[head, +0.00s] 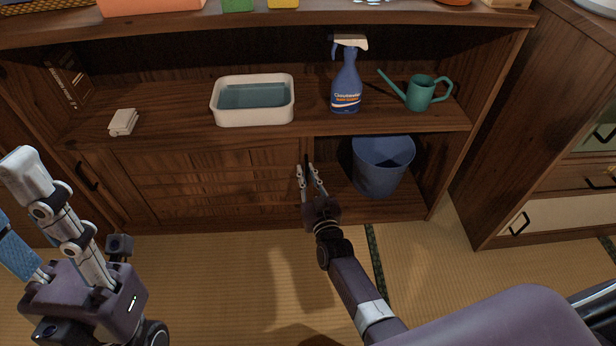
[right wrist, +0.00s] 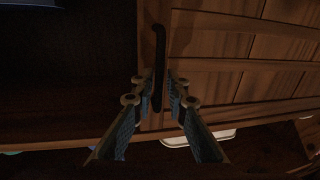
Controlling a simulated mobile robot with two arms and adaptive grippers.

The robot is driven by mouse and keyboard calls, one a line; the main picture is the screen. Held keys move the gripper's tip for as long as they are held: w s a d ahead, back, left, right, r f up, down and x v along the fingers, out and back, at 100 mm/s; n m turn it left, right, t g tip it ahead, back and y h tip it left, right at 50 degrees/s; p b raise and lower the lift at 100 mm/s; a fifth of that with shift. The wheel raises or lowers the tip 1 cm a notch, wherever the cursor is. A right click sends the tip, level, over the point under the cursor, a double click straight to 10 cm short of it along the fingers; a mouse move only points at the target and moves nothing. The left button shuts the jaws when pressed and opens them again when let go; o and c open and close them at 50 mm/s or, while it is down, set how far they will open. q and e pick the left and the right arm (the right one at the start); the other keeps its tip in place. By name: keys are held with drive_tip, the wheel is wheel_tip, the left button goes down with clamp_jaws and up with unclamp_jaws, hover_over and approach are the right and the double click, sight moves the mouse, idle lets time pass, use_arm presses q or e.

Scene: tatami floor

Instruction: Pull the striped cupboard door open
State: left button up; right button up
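The cupboard door (head: 215,175) is a brown wooden panel with horizontal plank lines, low in the shelf unit; it also shows in the right wrist view (right wrist: 240,45). A dark upright bar handle (right wrist: 158,55) is on its edge, beside the open compartment. My right gripper (head: 312,172) is at this edge. In the right wrist view its two fingers (right wrist: 155,90) are apart, with the handle's end between them and gaps visible, so no firm grip shows. My left gripper (head: 22,210) is at the far left, away from the door, its fingers apart and empty, partly cut off.
A blue bucket (head: 381,168) stands in the open compartment right of the door. Another dark handle (head: 86,176) is at the panel's left. A white basin (head: 253,112), spray bottle (head: 346,85) and green watering can (head: 420,95) stand on the shelf above. Tatami floor (head: 240,275) in front is clear.

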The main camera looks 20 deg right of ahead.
drive_tip(key=s, duration=1.2)
drive_tip(key=shift+a, duration=0.25)
